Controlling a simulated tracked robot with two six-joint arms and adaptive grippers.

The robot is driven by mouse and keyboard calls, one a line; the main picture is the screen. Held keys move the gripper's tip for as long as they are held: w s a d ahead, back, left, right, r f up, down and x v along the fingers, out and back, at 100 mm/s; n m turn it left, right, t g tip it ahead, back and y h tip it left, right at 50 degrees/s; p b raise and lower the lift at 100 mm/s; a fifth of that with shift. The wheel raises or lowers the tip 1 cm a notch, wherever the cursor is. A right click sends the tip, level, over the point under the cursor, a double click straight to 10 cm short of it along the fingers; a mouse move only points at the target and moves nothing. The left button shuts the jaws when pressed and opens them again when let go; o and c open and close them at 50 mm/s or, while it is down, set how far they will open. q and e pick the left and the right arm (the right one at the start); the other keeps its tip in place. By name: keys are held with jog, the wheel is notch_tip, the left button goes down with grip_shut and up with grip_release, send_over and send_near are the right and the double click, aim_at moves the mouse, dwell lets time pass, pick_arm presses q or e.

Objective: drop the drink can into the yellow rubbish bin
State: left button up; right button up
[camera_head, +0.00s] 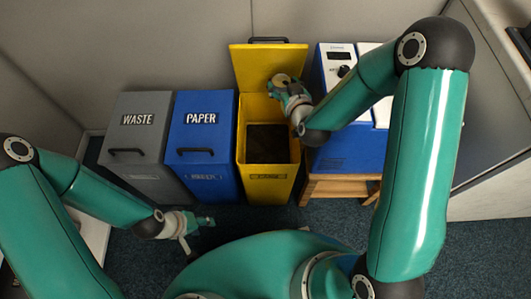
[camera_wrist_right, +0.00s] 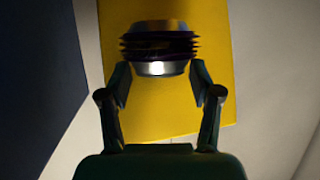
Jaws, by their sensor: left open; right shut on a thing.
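The yellow rubbish bin (camera_head: 268,186) stands with its lid (camera_head: 262,66) raised and its dark inside showing. My right gripper (camera_head: 281,84) is over the back part of the bin's opening, in front of the raised lid. It is shut on the drink can (camera_head: 283,79), whose pale round end shows in the head view. In the right wrist view the can (camera_wrist_right: 156,68) sits between the two fingers, dark-sided with a silvery end, with yellow behind it. My left gripper (camera_head: 205,220) is open and empty, low in front of the blue bin.
A blue PAPER bin (camera_head: 201,135) and a grey WASTE bin (camera_head: 135,140), both closed, stand left of the yellow bin. A blue and white machine (camera_head: 345,150) on a wooden stand (camera_head: 335,188) is close on the right. The wall is behind.

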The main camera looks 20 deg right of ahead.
jog(key=a+f+m+h+b, duration=0.1)
jog(key=b, duration=0.2)
jog(key=a+m+h+b, duration=0.1)
jog(key=h+b, duration=0.1)
jog(key=b, duration=0.2)
jog(key=shift+w+f, duration=0.1)
jog(key=shift+f, duration=0.3)
notch_tip(320, 180, down, 7)
jog(key=s+a+m+g+h+b, duration=0.1)
jog(key=s+a+m+h+b, duration=0.1)
jog(key=b, duration=0.8)
jog(key=shift+s+m, duration=0.3)
jog(key=shift+s, duration=0.15)
jog(key=shift+r, duration=0.15)
jog(key=o, duration=1)
